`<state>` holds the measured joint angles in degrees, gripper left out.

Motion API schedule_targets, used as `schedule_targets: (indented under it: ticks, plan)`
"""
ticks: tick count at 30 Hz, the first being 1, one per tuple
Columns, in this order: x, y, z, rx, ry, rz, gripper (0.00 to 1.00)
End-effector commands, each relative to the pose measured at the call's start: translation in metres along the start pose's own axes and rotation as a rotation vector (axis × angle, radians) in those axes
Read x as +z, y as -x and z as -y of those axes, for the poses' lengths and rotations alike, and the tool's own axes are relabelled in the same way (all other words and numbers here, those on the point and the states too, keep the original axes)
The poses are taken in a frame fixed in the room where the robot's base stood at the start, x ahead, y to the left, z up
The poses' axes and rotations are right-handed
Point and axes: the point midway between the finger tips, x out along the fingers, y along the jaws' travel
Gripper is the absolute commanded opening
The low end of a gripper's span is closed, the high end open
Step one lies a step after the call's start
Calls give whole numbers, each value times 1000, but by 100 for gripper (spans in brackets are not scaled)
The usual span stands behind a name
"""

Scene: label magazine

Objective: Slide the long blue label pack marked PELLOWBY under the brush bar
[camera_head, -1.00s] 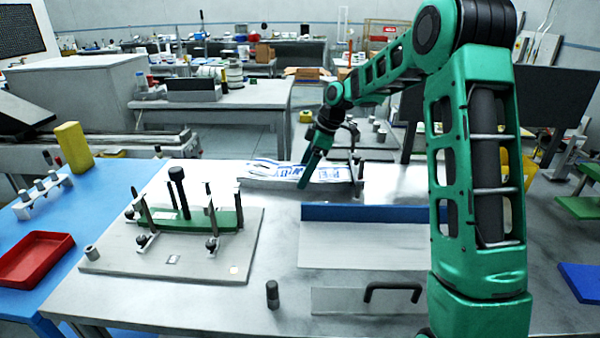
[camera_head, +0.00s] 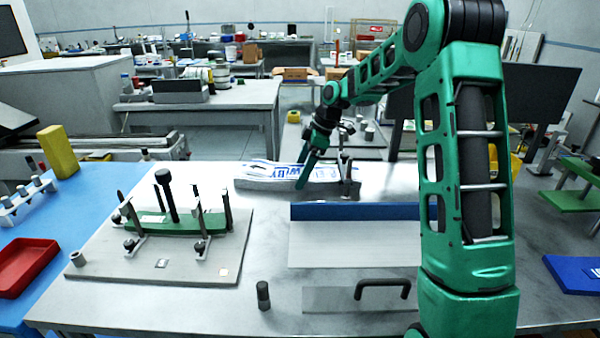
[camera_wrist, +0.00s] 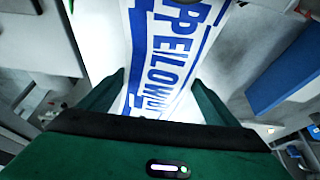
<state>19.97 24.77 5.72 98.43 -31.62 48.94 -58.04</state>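The long white label pack (camera_head: 250,184) with blue lettering lies on the metal table at the back in the head view. It also fills the upper middle of the wrist view (camera_wrist: 165,45), where most of PELLOWBY reads. My gripper (camera_head: 304,172) reaches down at the pack, one finger showing in front of its near side. In the wrist view the two fingers (camera_wrist: 158,78) stand wide apart, one at each long edge of the pack; whether they press on it is unclear. A slim upright fitting (camera_head: 345,170) stands by the pack's right part. I cannot make out the brush bar for certain.
A grey plate (camera_head: 140,262) with a green strip (camera_head: 160,224), dark posts and a black knob stands at left. A blue-edged board (camera_head: 350,245) lies right of centre. A dark cylinder (camera_head: 263,295) and a black handle (camera_head: 382,287) are near the front. A red tray (camera_head: 25,265) is far left.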

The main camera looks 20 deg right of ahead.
Motion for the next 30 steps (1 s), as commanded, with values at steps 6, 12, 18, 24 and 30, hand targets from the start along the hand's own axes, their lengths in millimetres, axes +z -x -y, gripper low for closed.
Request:
schedule_targets:
  ticks: [6, 12, 18, 24, 30]
  plan:
    - [0, 0, 0, 0, 0, 0, 97]
    - [0, 3, 0, -1, -1, 0, 97]
    - [0, 30, -1, 3, 0, 0, 97]
    - [0, 68, -2, 3, 0, -1, 97]
    - [0, 96, -1, 0, -1, -1, 97]
